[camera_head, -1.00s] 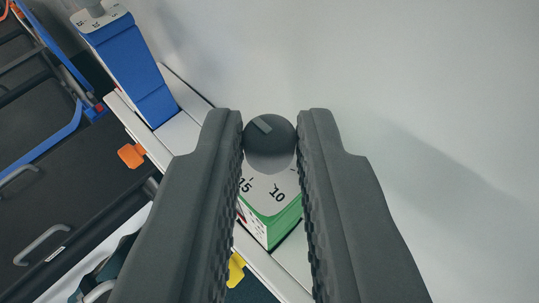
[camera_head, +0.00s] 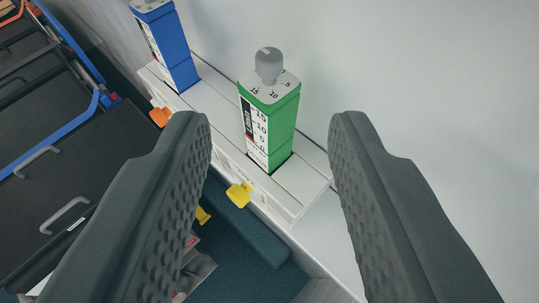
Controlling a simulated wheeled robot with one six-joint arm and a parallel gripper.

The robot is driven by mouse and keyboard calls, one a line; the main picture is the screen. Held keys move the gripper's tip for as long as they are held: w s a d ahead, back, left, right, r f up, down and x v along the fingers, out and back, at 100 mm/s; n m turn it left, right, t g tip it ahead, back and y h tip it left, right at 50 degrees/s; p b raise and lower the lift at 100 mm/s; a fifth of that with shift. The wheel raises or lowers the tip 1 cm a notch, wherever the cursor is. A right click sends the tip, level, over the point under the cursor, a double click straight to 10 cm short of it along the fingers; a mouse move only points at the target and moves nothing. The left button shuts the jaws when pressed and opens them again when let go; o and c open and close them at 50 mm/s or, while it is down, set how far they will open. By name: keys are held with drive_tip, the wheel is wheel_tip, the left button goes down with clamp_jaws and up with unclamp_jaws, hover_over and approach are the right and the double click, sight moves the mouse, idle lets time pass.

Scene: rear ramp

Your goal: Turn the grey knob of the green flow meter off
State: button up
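The green flow meter (camera_head: 272,118) stands upright on the white wall rail, ahead of my gripper. Its white top carries the numbers 15, 10 and 5. The grey knob (camera_head: 269,66) sits on that top, with a light pointer mark on its upper face. My gripper (camera_head: 270,125) is wide open and empty. Its two fingers stand to the left and right in the picture, and the knob lies beyond the fingertips, apart from both.
A blue flow meter (camera_head: 167,45) stands on the same white rail (camera_head: 215,98) to the left. Orange (camera_head: 160,117) and yellow (camera_head: 239,195) fittings stick out of the rail's front. A stretcher (camera_head: 60,185) lies at left. The pale wall rises close at right.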

drive_tip(key=v, duration=0.8)
drive_tip(key=shift+s, duration=0.1)
drive_tip(key=s+a+f+t, duration=0.2)
drive_tip(key=s+a+f, duration=0.6)
drive_tip(key=s, duration=0.4)
drive_tip(key=s+a+f+t, duration=0.2)
drive_tip(key=s+a+f, duration=0.5)
drive_tip(key=s+f, duration=0.3)
drive_tip(key=shift+s+a, duration=0.4)
drive_tip(key=shift+s, duration=0.8)
